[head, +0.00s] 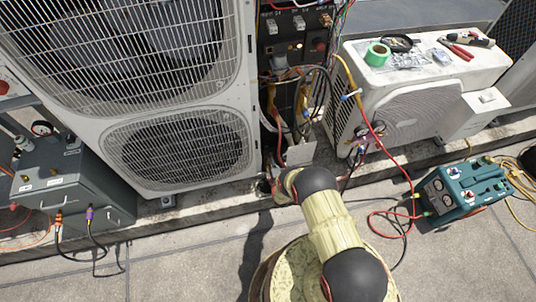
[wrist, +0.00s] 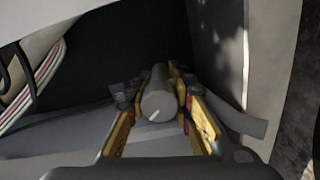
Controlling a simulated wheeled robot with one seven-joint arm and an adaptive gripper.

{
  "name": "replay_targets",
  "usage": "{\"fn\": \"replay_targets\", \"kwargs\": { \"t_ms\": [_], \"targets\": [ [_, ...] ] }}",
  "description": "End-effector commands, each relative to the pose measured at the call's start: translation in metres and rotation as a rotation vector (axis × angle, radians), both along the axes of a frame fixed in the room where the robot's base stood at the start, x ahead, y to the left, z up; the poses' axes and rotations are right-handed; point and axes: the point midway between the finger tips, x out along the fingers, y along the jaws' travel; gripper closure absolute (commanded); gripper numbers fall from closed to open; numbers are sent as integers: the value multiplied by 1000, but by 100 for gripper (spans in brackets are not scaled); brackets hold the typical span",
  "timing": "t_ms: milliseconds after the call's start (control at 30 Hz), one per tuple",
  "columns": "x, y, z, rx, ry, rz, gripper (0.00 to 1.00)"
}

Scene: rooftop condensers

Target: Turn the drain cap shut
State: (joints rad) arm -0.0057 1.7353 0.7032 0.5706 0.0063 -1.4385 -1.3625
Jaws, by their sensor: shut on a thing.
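In the wrist view, a grey round cap (wrist: 160,97) with a short pale line on its face sits between the yellow fingers of my gripper (wrist: 160,112). The fingers are shut on it, one on each side. The pale line slants slightly. In the head view, my arm reaches to the foot of the large white condenser (head: 190,140), near its lower right corner. The cap and the fingertips are hidden there behind my arm.
A teal machine (head: 464,190) with red hoses stands at the right. A grey case (head: 70,180) stands at the left.

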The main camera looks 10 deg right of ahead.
Motion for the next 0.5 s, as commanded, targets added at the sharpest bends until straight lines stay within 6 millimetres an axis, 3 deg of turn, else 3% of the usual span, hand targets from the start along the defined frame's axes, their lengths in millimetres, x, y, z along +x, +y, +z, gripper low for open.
{"fn": "replay_targets", "kwargs": {
  "t_ms": [500],
  "targets": [
    [0,1,-1,-114,0,3,100]
  ]
}}
